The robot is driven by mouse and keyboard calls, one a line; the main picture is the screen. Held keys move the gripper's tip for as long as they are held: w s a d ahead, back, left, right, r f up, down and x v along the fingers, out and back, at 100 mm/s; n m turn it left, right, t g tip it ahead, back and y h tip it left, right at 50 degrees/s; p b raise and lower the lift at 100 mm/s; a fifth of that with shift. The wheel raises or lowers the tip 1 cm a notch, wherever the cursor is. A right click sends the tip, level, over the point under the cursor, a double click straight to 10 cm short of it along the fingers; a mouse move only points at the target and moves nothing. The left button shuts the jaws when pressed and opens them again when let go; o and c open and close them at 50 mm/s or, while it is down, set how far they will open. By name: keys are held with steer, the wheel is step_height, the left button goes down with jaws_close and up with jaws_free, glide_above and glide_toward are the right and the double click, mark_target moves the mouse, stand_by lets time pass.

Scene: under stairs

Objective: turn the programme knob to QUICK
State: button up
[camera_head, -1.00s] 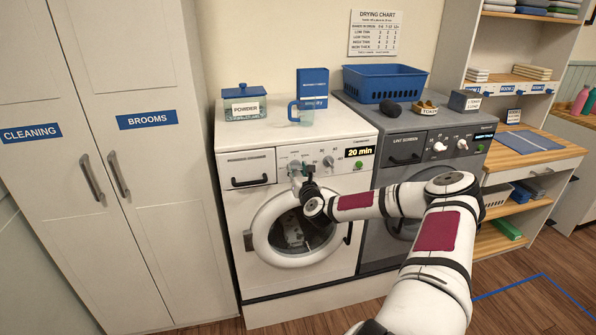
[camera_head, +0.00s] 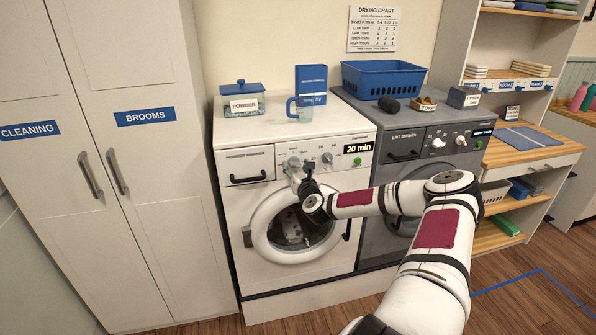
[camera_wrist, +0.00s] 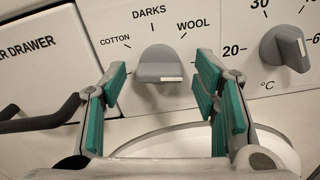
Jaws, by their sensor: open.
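The programme knob (camera_wrist: 158,65) is a grey dial with a raised bar on the washer's white panel. A white mark sits at the right end of its bar. COTTON, DARKS and WOOL labels (camera_wrist: 153,24) arc above it; I see no QUICK label, and the right finger covers part of the panel. In the head view the knob (camera_head: 294,162) is at the panel's middle left. My gripper (camera_wrist: 160,72) is open, its teal-padded fingers on either side of the knob, with visible gaps in the wrist view. In the head view my gripper (camera_head: 301,174) is at the panel.
A temperature knob (camera_wrist: 286,48) is right of my gripper. A dark drawer handle (camera_wrist: 42,118) is to the left. The washer display (camera_head: 359,147) reads 20 min. The round door is below.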

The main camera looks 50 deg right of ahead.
steer(key=v, duration=1.2)
steer(key=shift+d, duration=0.1)
